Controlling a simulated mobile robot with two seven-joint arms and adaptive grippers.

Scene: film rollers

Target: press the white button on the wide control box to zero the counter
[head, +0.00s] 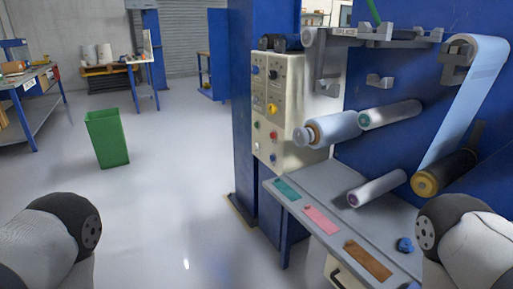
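A beige control box (289,82) is mounted on the blue machine frame, right of the picture's middle. Its front carries two columns of small knobs and buttons, among them a yellow one (272,108) and a red one (273,134). A small pale button (256,145) shows low in the left column; it is too small to be sure it is white. I cannot make out a counter display. My two arms show at the lower left and lower right corners, well apart from the box. Neither gripper shows.
Film rollers (335,129) stick out right of the box. A grey bench (335,205) with coloured strips stands below them. A blue column (243,100) rises left of the box. A green bin (107,138) stands on the left. The floor between is clear.

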